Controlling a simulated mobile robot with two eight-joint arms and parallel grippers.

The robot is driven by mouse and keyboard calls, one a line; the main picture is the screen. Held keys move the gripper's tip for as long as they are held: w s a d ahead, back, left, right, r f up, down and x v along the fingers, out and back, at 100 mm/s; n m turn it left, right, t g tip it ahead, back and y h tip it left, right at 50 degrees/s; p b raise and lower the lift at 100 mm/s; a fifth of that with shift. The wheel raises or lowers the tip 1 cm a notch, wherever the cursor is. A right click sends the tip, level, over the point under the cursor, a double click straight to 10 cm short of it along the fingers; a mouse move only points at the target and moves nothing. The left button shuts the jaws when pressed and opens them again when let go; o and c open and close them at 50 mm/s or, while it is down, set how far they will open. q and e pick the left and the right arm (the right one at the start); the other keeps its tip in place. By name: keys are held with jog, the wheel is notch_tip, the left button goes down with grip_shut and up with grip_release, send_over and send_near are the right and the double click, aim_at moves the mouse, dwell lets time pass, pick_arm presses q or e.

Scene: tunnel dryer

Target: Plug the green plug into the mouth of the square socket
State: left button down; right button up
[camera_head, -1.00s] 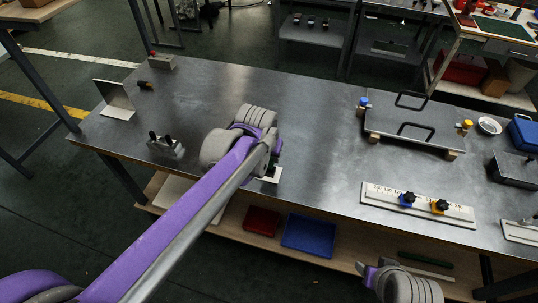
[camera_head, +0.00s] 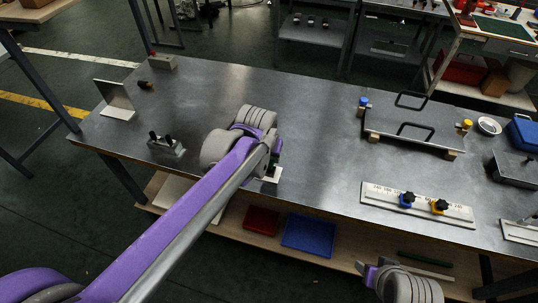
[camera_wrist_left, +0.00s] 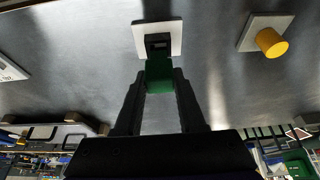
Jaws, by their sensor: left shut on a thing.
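In the left wrist view, my left gripper (camera_wrist_left: 158,84) is shut on the green plug (camera_wrist_left: 159,73), one dark finger on each side. The plug's far end meets the black square socket (camera_wrist_left: 158,41), which stands on a white plate (camera_wrist_left: 174,46). I cannot tell how far the plug sits in the mouth. In the head view my left gripper (camera_head: 273,170) is low over the table's front edge, and the arm mostly hides the plug and socket. My right gripper (camera_head: 367,272) is at the bottom of the head view, away from the table top; its jaws are unclear.
A yellow round knob (camera_wrist_left: 271,42) on a grey plate stands beside the socket. On the table (camera_head: 310,130) are a black handled plate (camera_head: 398,128), a ruled rail (camera_head: 385,203) and a metal bracket (camera_head: 116,98). The table's middle is clear.

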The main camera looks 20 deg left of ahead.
pick_arm(q)
jog(key=shift+f+b, duration=0.8)
jog(key=shift+f, duration=0.6)
jog(key=shift+c, duration=2.1)
grip_release()
jog(key=shift+r, duration=0.1)
jog(key=p+v, duration=0.1)
jog(key=v, duration=0.9)
jog(key=shift+s+r, duration=0.2)
jog(key=shift+r, duration=0.05)
jog(key=s+a+f+p, duration=0.2)
jog(key=s+f, duration=0.2)
jog(key=s, duration=0.4)
jog(key=s+a+f+t+p, duration=0.1)
jog(key=s+a+f, duration=0.1)
jog(key=s+f, duration=0.3)
jog(key=s, duration=0.3)
jog(key=shift+s+a+p, duration=0.2)
jog(key=shift+a+p, duration=0.1)
jog(key=shift+p, duration=0.1)
